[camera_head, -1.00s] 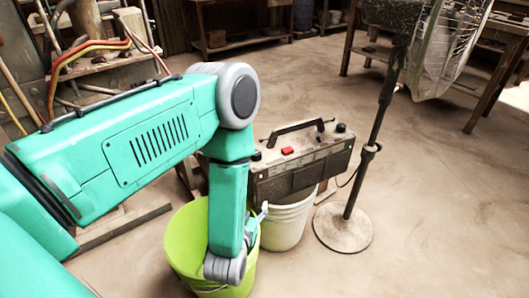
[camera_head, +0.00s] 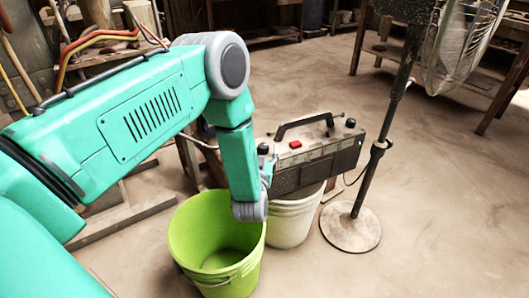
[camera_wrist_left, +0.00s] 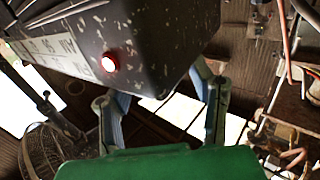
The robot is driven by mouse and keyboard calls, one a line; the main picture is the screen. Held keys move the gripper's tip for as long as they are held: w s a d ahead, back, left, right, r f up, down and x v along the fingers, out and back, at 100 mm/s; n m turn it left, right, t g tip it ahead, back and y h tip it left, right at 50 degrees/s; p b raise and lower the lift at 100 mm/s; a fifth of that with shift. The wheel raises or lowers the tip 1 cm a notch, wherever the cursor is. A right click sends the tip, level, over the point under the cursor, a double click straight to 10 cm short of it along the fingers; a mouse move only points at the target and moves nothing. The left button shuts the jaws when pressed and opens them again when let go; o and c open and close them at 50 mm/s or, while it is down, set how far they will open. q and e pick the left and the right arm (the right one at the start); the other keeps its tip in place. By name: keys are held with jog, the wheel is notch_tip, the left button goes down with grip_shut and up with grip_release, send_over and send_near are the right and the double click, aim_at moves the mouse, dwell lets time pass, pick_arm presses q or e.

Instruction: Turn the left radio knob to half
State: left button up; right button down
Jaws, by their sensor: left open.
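The radio (camera_head: 318,162) is a dark box with a carry handle and a red button, resting on a white bucket. Its left knob (camera_head: 263,149) is a small dark cap on the top left end. My left gripper (camera_head: 268,169) is at that end, just below the knob, partly hidden by my forearm. In the left wrist view, the gripper (camera_wrist_left: 160,92) is open, with its two fingers apart and their tips partly hidden by the speckled radio body (camera_wrist_left: 155,35). The knob does not show there, so contact and its setting cannot be told. My right gripper is not in view.
A green bucket (camera_head: 183,232) stands below my left forearm, beside the white bucket (camera_head: 290,222). A fan (camera_head: 462,45) on a stand with a round base (camera_head: 350,230) is right of the radio. A right knob (camera_head: 350,123) is at the radio's other end.

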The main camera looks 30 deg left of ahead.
pick_arm(q)
jog(key=shift+w+a+f, duration=0.1)
jog(key=shift+w+a, duration=0.45)
jog(key=shift+w, duration=0.1)
jog(key=shift+d, duration=0.15)
jog(key=c, duration=0.3)
grip_shut()
